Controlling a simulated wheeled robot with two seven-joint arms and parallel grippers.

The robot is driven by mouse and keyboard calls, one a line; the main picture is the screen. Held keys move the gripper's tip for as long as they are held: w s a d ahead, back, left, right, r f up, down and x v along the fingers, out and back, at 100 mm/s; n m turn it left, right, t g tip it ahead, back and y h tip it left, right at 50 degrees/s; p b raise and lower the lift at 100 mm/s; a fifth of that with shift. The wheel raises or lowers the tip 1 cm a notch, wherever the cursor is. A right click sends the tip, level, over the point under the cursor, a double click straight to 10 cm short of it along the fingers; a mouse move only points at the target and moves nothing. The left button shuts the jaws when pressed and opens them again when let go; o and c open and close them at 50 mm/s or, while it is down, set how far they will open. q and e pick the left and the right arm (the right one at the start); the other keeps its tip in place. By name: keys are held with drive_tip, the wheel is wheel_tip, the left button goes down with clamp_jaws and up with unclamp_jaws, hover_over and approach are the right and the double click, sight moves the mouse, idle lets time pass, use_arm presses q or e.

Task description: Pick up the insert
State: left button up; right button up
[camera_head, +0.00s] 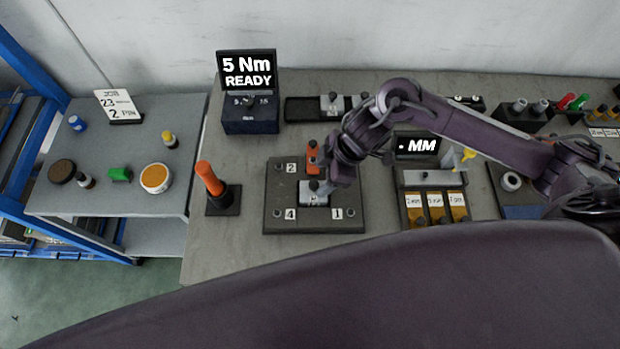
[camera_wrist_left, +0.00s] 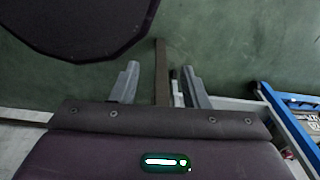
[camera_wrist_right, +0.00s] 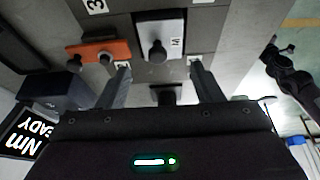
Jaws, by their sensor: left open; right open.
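A silver block (camera_head: 313,193) with a dark knob sits on the dark numbered plate (camera_head: 279,238). An orange block (camera_head: 312,157) sits just behind it. I cannot tell for sure which piece is the insert. My left gripper (camera_wrist_left: 160,68) is open and empty above the green floor, outside the head view.
An upright orange-handled tool (camera_head: 208,178) stands left of the plate. A screen reading "5 Nm READY" (camera_head: 247,70) stands behind. A labelled bin rack (camera_head: 435,180) stands to the right. A grey side table (camera_head: 110,195) holds small jars.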

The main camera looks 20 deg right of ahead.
sight(314, 185)
drive_tip(key=x, duration=0.2)
drive_tip(key=p+x, duration=0.1)
drive_tip(key=shift+s, duration=0.25)
drive_tip(key=shift+p+x, duration=0.35)
drive_tip(key=shift+x, duration=1.55)
drive_tip(key=shift+w, duration=0.1)
drive_tip(key=c, duration=0.7)
drive_tip(key=shift+c, duration=1.2)
use_arm(q)
drive_tip(key=shift+s+r, duration=0.7)
drive_tip(key=shift+r, duration=0.15)
use_arm(e)
drive_tip(key=shift+r, duration=0.1)
drive_tip(key=shift+c, duration=0.7)
drive_tip(key=shift+w, duration=0.1)
